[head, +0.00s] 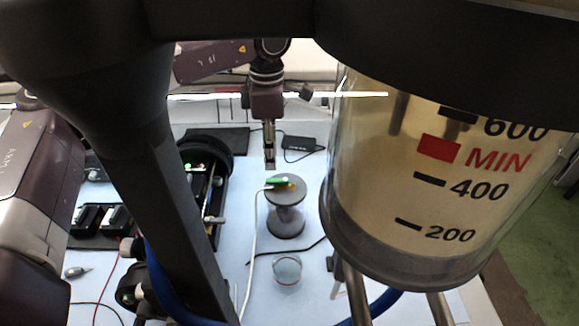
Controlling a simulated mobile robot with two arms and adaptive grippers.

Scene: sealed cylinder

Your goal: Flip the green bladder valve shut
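A small bright green piece (279,182), which looks like the valve lever, lies roughly level on top of a grey spool-shaped cylinder (287,222). A yellowish bit shows at its right end and a white tube or cable runs down from its left. My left gripper (269,163) points down just above the green piece, with a small gap seeming to remain. Its fingers appear narrow and close together, seen nearly edge-on, so I cannot tell whether they are open or shut. My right gripper is not in view.
A large clear tank (375,205) of yellowish liquid fills the right foreground. A dark frame post (170,200) crosses the left. A black device (205,185) with a green light stands left of the spool. A small clear cup (287,270) sits in front of it on the pale table.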

